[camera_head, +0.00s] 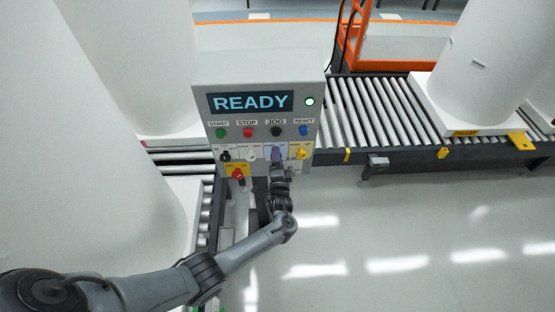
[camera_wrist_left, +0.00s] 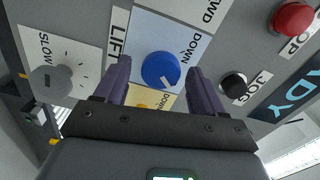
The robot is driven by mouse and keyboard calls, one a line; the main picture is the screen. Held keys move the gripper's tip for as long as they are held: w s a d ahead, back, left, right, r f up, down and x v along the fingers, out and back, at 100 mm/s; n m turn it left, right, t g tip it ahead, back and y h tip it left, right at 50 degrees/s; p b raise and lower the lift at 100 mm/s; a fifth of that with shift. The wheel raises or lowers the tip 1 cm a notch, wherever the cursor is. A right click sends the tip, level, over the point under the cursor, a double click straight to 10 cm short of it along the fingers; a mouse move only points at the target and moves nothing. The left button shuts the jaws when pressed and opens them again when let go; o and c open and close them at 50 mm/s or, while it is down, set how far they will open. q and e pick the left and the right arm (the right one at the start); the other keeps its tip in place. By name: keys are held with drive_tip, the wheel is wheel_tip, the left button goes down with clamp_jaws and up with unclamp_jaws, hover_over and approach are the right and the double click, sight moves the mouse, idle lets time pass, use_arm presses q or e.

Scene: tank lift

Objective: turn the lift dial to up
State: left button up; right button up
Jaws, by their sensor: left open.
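The blue dial (camera_wrist_left: 161,70) sits on a pale blue plate with a DOWN label, and a LIFT label (camera_wrist_left: 117,38) stands beside the plate in the left wrist view. A short white mark on the dial points to the lower right of that view. My left gripper (camera_wrist_left: 158,82) is open, with one purple finger on each side of the dial and a visible gap to it. In the head view my left gripper (camera_head: 277,155) is at the lower part of the control panel (camera_head: 258,75) and hides the blue dial. My right gripper is not in view.
Close by are a yellow knob (camera_head: 302,153), a red knob (camera_head: 238,174), a grey dial by a SLOW label (camera_wrist_left: 50,82) and the JOG button (camera_wrist_left: 234,84). The display (camera_head: 251,102) reads READY. A roller conveyor (camera_head: 375,110) runs right; open floor lies in front.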

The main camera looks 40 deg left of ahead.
use_arm(q)
drive_tip(key=p+v, duration=0.1)
drive_tip(key=v, duration=0.9)
drive_tip(key=shift+s+d, duration=0.25)
drive_tip(key=shift+s, duration=0.1)
